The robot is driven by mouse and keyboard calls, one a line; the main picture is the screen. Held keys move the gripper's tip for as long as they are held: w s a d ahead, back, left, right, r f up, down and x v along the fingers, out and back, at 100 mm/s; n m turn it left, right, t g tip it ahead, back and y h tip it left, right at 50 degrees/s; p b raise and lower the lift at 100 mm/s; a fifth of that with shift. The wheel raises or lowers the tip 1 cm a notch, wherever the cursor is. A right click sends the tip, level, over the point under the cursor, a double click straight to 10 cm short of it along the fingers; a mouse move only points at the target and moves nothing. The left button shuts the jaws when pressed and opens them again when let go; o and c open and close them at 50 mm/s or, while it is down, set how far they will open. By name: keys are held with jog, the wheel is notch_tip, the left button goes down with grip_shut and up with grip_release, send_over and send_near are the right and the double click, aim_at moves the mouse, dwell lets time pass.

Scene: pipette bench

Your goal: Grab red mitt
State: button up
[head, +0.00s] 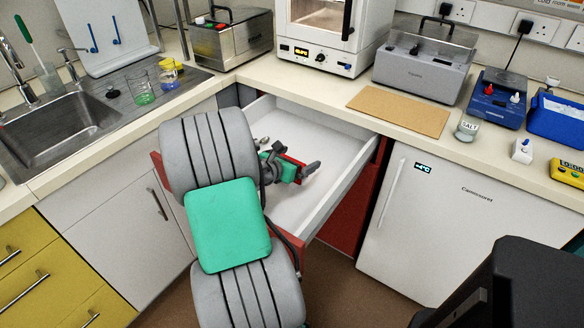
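My gripper (310,169) is low inside the open white drawer (339,187), seen in the head view. Its dark fingers point to the right, and I cannot tell whether they are open or shut. A small red patch (293,159) shows right beside the gripper. I cannot tell whether it is the red mitt or part of my wrist. No clear mitt shape shows elsewhere. My arm hides the left and front parts of the drawer.
The drawer has raised side walls and a red front, mostly behind my arm. The counter above holds an oven (327,37), a grey water bath (424,68), a brown board (399,107) and a salt jar (467,129). A white fridge (462,220) stands right of the drawer. A sink (65,125) is at left.

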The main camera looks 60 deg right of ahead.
jog(key=c, duration=1.3)
jog(key=shift+o, duration=0.2)
